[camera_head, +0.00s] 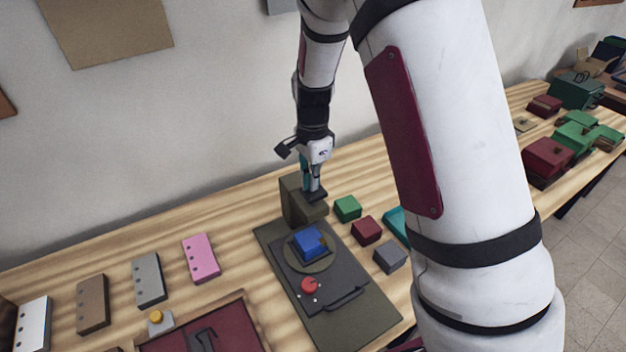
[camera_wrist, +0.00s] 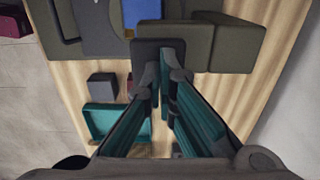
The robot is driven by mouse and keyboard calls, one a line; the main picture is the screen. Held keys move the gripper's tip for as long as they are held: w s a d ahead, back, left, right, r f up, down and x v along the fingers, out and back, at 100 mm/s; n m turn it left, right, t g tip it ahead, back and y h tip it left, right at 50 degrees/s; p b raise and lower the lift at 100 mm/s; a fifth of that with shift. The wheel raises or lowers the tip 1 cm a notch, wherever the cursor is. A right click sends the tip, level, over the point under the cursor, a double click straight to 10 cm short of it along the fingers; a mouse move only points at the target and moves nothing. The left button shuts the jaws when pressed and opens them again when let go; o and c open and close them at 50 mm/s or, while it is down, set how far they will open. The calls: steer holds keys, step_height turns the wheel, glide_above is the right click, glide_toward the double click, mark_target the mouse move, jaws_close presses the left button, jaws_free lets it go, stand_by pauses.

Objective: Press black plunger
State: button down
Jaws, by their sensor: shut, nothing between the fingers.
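The black plunger (camera_head: 318,197) is a small dark flat-topped piece at the olive block (camera_head: 296,207) at the back of the olive base board. It also shows in the wrist view (camera_wrist: 145,46) as a dark rounded plate under my fingertips. My gripper (camera_head: 312,188) points down right over the plunger. Its teal fingers (camera_wrist: 163,66) are together with nothing between them. The fingertips hide part of the plunger, and I cannot tell whether they touch it.
A blue block (camera_head: 309,243) sits on a round plate in front of the olive block, with a red button (camera_head: 309,285) nearer. Green (camera_head: 347,207), dark red (camera_head: 367,230) and grey (camera_head: 390,256) blocks stand to the right. A wall is close behind.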

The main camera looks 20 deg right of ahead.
step_height(320, 180, down, 4)
steer(key=shift+r+b, duration=0.15)
steer(key=shift+b, duration=0.25)
steer(key=shift+s, duration=0.1)
